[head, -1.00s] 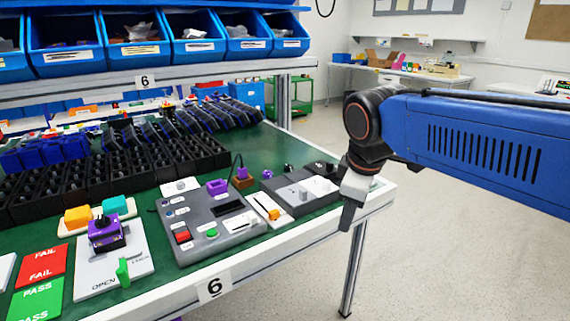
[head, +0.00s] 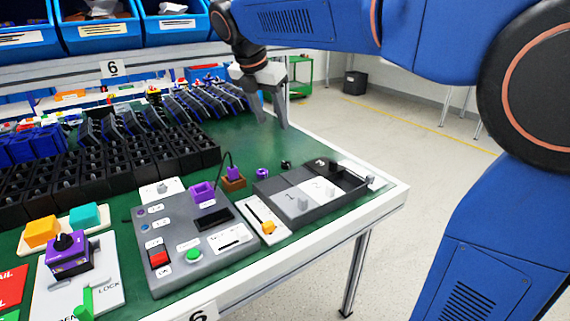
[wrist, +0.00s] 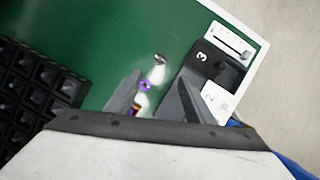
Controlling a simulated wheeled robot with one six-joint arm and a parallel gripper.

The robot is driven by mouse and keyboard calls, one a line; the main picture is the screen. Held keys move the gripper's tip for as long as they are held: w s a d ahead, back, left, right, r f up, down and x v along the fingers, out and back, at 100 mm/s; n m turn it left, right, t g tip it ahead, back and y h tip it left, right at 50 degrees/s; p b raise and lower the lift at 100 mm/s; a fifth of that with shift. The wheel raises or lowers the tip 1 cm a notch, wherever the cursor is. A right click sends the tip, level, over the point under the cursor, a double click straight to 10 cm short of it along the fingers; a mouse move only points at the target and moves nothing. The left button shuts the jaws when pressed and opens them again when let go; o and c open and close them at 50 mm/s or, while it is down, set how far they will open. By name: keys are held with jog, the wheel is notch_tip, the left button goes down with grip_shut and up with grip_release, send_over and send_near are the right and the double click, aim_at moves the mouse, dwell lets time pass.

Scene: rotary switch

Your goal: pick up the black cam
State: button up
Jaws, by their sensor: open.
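The black cam (head: 286,164) is a small dark piece lying on the green table top, behind the grey tray, in the head view. It also shows in the wrist view (wrist: 160,58), small and blurred, ahead of the fingertips. My gripper (head: 273,123) is open and empty, pointing down over the green surface, and appears above and behind the cam. In the wrist view both fingers (wrist: 160,78) are spread apart, with the cam beyond the gap between them.
A purple ring (head: 262,173) lies just left of the cam. The compartment tray (head: 285,214) stands close in front and right. A brown block with a purple top (head: 233,181) and a grey control panel (head: 165,262) are left. Rows of black bins (head: 130,165) fill the back left.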

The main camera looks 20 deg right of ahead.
send_near(284, 164)
jog(key=shift+w+d+f, duration=0.5)
jog(key=shift+w+d, duration=0.1)
jog(key=shift+d, duration=0.05)
jog(key=shift+s+x, duration=0.1)
jog(key=shift+x, duration=1.5)
jog(key=shift+s+x, duration=0.15)
jog(key=shift+x, duration=1.45)
jog(key=shift+a+f, duration=0.1)
jog(key=shift+a, duration=0.1)
jog(key=c, duration=1.1)
